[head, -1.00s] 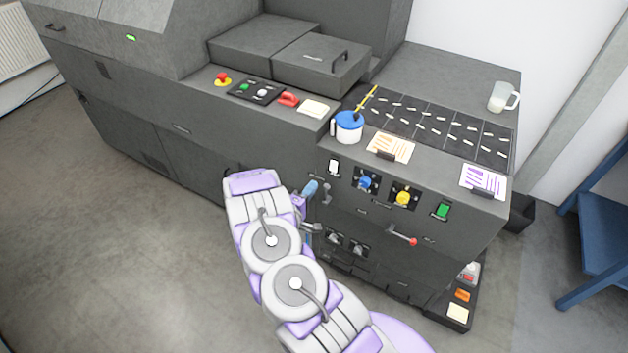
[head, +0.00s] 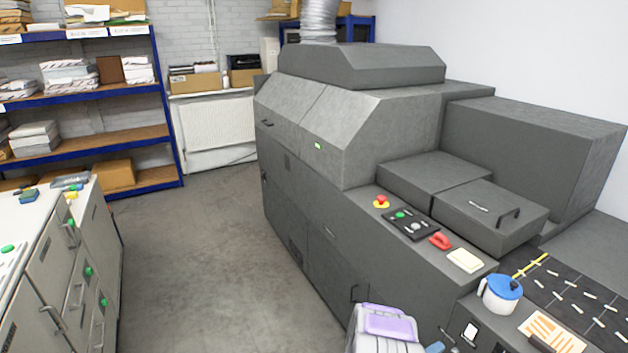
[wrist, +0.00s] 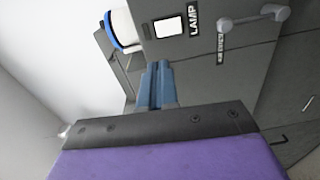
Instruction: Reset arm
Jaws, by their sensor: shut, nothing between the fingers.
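My gripper shows in the wrist view (wrist: 156,85) as two blue fingers close together, with nothing between them. It is in front of the dark grey machine (wrist: 205,65), near a white switch (wrist: 168,27) labelled LAMP and a grey lever handle (wrist: 268,13). In the head view, my purple and white arm is at the bottom edge, beside the machine's front (head: 340,240). The fingertips are mostly cut off or hidden there.
A white jug with a blue lid (head: 502,293) stands on the machine's ledge. A red button (head: 381,201) and a red handle (head: 440,241) sit on the control top. A light cabinet (head: 85,255) is at left, shelves (head: 95,88) behind. The grey floor (head: 205,250) between is clear.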

